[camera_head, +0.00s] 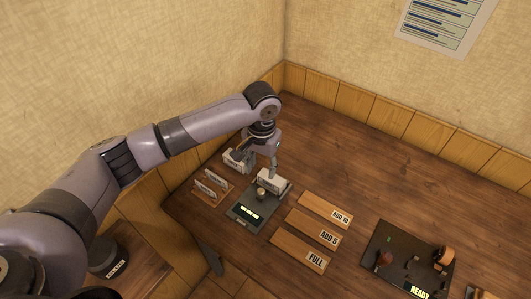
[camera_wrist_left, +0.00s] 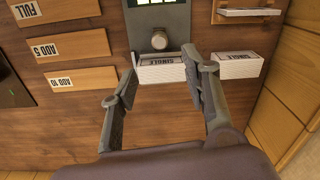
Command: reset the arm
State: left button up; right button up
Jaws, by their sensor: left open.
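My left gripper (camera_head: 259,153) reaches down over the table from the left arm. In the left wrist view the gripper (camera_wrist_left: 158,90) is open, its fingers spread with a white box labelled SINGLE (camera_wrist_left: 161,70) near and between the tips. I cannot tell whether a fingertip touches it. The same box (camera_head: 271,182) stands at the back of a dark device (camera_head: 247,213) with a lit display and a round knob (camera_head: 262,192). A second white box (camera_head: 237,161) stands beside it, apart from the fingers. My right gripper does not show.
Wooden plates marked ADD 10 (camera_head: 325,210), ADD 5 (camera_head: 312,228) and FULL (camera_head: 299,251) lie right of the device. A black press board (camera_head: 405,262) reading READY is at the right. A small rack (camera_head: 211,188) stands left. The table's back is clear.

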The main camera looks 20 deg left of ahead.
pick_arm(q)
jog(key=s+d+f+m+t+h, duration=0.2)
jog(key=s+d+f+m+h, duration=0.3)
jog(key=s+d, duration=0.6)
jog(key=s+a+f+n+t+y, duration=0.15)
jog(key=s+a+n+y, duration=0.35)
jog(key=s+a, duration=1.2)
notch_tip(320, 180, down, 28)
jog(key=g+b, duration=0.1)
jog(key=b, duration=0.2)
jog(key=s+a+f+g+b, duration=0.1)
jog(key=s+a+f, duration=0.2)
jog(key=s+f, duration=1.3)
notch_tip(320, 180, down, 3)
jog(key=shift+s+a+b, duration=0.15)
jog(key=shift+s+b, duration=0.2)
